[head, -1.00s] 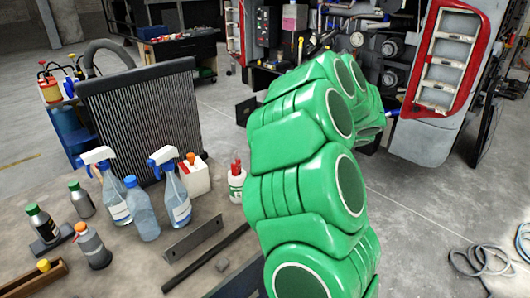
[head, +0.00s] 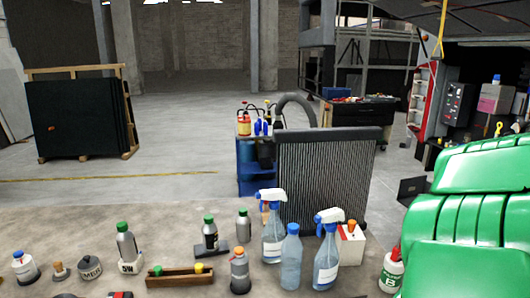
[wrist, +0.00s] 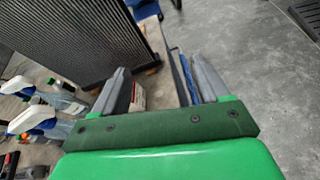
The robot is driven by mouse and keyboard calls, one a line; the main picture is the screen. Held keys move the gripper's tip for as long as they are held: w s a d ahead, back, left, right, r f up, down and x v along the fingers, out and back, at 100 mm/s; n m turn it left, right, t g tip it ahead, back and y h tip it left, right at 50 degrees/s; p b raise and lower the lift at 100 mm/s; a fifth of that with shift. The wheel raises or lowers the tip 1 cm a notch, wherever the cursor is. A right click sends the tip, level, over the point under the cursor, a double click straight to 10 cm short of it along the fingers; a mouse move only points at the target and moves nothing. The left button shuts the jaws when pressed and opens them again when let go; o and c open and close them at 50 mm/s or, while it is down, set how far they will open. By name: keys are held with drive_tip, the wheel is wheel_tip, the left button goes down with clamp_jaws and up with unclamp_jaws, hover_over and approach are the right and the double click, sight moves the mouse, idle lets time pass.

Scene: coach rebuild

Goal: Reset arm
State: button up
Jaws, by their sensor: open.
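My green arm fills the right side of the head view; its gripper end is out of sight there. In the wrist view my gripper (wrist: 160,90) shows as two grey fingers spread apart on a dark green mount. It is open, with nothing held between the fingers. The fingers point toward the foot of a ribbed radiator (wrist: 75,35) and the grey floor.
Spray bottles (head: 326,255), a clear bottle (head: 291,258), a white box (head: 350,245) and a white-green bottle (head: 391,272) crowd the bench (head: 60,228). A blue cart (head: 250,165) stands behind. Open floor (head: 200,120) lies at the back left.

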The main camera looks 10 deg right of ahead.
wheel_tip(320, 180, up, 5)
drive_tip(key=m+h, duration=0.5)
drive_tip(key=m, duration=0.3)
drive_tip(key=s+a+f+m+g+y, duration=0.1)
drive_tip(key=s+a+f+m+g, duration=0.3)
drive_tip(key=s+a+m, duration=0.4)
drive_tip(key=s+a+f+m+g+y, duration=0.2)
drive_tip(key=s+a+f+m+g, duration=0.3)
drive_tip(key=s+a+m, duration=0.4)
drive_tip(key=s+a+f+m+g+y, duration=0.2)
drive_tip(key=s+a+f+m+g, duration=0.3)
drive_tip(key=s+a, duration=1.1)
drive_tip(key=a+m+g, duration=0.1)
drive_tip(key=a+m, duration=0.2)
drive_tip(key=a, duration=0.3)
drive_tip(key=shift+a+f+m, duration=0.2)
drive_tip(key=shift+a+m, duration=0.1)
drive_tip(key=shift+a, duration=0.05)
